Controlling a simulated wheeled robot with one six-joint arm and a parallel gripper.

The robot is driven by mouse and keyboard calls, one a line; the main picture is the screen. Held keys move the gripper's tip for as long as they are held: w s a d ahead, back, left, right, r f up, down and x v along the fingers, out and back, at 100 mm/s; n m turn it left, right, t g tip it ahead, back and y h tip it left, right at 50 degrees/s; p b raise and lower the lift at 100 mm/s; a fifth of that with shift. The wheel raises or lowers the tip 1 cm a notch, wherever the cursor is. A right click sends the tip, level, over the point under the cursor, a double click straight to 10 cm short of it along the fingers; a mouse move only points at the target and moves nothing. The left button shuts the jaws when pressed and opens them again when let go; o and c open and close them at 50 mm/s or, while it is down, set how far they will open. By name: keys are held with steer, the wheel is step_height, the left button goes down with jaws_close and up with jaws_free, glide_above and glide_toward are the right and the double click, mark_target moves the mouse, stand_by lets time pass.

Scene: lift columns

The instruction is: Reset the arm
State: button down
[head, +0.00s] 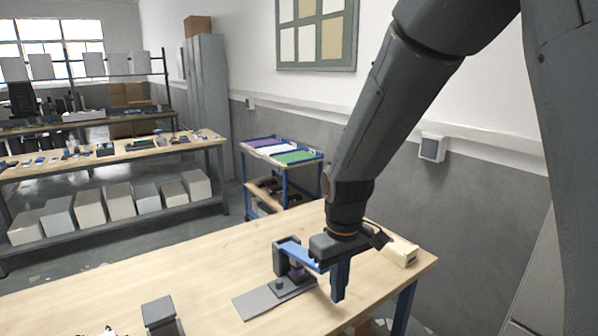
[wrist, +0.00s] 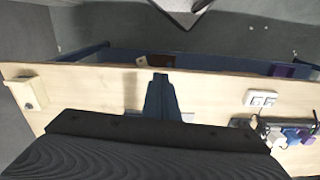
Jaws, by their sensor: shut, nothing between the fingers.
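My arm reaches down from the upper right in the head view. My gripper (head: 338,294) points down over the right part of the wooden table (head: 215,262), its blue fingers together and nothing between them. The wrist view shows the closed fingers (wrist: 160,80) over the wooden surface. The height of the tips above the table is hard to tell. A dark fixture (head: 281,262) on a grey plate (head: 256,303) stands just left of my gripper, partly behind it.
A cream box (head: 402,252) lies near the table's right corner; it also shows in the wrist view (wrist: 30,93). A dark block (head: 159,311) is at the front. A blue cart (head: 245,172) stands behind the table. The table's left part is largely clear.

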steer(key=s+d+f+m+t+b, duration=0.1)
steer(key=s+d+f+m+b, duration=0.5)
steer(key=d, duration=0.4)
step_height(320, 180, down, 2)
steer(key=shift+s+d+f+b, duration=0.15)
steer(key=shift+s+d+b, duration=0.3)
steer(key=shift+b, duration=0.65)
